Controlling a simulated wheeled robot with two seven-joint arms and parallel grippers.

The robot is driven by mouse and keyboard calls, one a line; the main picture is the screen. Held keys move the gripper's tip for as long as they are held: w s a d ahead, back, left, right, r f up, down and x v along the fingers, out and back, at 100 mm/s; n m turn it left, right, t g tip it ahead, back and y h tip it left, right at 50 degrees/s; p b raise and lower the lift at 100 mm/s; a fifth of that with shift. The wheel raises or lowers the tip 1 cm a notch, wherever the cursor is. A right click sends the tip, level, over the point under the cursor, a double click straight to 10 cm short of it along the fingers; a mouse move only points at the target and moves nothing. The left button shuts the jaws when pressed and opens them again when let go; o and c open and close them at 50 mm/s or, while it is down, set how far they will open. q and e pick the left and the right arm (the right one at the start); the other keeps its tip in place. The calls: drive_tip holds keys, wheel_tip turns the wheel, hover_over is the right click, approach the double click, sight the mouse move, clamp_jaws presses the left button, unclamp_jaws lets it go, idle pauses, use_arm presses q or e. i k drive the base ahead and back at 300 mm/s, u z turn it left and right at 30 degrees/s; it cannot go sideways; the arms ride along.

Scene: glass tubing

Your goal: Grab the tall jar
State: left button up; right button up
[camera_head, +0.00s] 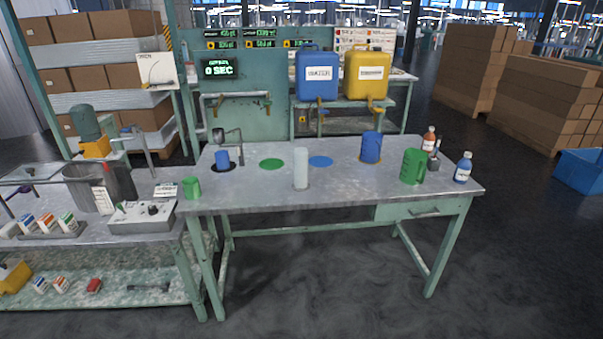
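A tall, pale, translucent jar (301,168) stands upright near the front edge of the grey workbench (340,196), around the middle of the picture. It looks like a narrow cylinder; I cannot tell whether anything is in it. No gripper touches it. Neither of my grippers shows in the head view.
Behind the jar lie a green disc (272,164) and a blue disc (320,161). A green cup (192,188) stands to the left.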

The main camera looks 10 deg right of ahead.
sight(300, 183)
drive_tip(key=k, duration=0.6)
drive_tip(key=u, duration=0.1)
drive_tip(key=i, duration=1.1)
drive_tip(key=z, duration=0.8)
